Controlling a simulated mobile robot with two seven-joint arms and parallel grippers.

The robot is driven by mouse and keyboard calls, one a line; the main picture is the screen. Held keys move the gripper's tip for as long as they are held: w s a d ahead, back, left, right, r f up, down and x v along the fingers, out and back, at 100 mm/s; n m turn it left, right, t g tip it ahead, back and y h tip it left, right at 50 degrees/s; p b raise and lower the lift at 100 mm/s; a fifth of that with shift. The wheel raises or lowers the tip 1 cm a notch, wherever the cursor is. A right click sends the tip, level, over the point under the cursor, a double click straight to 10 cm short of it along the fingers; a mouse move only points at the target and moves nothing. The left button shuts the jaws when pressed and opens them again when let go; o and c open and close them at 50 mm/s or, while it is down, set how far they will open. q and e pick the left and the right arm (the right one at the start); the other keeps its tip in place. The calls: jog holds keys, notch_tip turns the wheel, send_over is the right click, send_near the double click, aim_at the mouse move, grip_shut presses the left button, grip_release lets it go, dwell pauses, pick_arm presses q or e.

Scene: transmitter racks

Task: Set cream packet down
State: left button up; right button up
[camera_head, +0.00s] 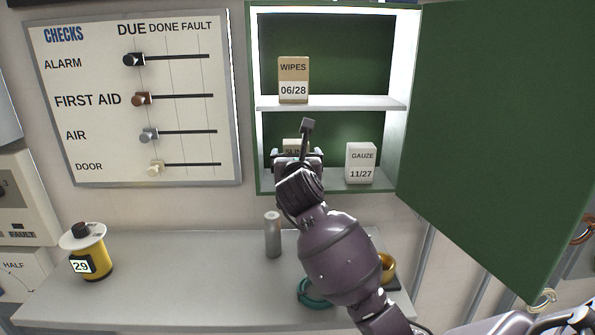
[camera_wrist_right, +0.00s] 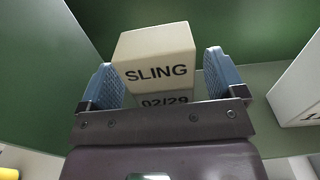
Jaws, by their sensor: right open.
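The cream packet, marked SLING 02/29, stands upright in the lower compartment of the green cabinet, its top edge (camera_head: 292,144) just showing behind my right gripper (camera_head: 298,157). In the right wrist view the packet (camera_wrist_right: 157,62) sits between the two blue finger pads of the open right gripper (camera_wrist_right: 161,82). A gap shows on the packet's right side; on the left I cannot tell whether the pad touches. The gripper body hides the packet's lower part. My left gripper is not in view.
A GAUZE packet (camera_head: 360,163) stands right of the gripper in the same compartment. A WIPES packet (camera_head: 293,80) stands on the shelf (camera_head: 350,102) above. The green cabinet door (camera_head: 500,130) hangs open at right. A grey cylinder (camera_head: 272,235) stands on the counter (camera_head: 190,275) below.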

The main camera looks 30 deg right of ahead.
jog(key=b+v, duration=0.1)
jog(key=v, duration=0.9)
jog(key=shift+s+a, duration=0.2)
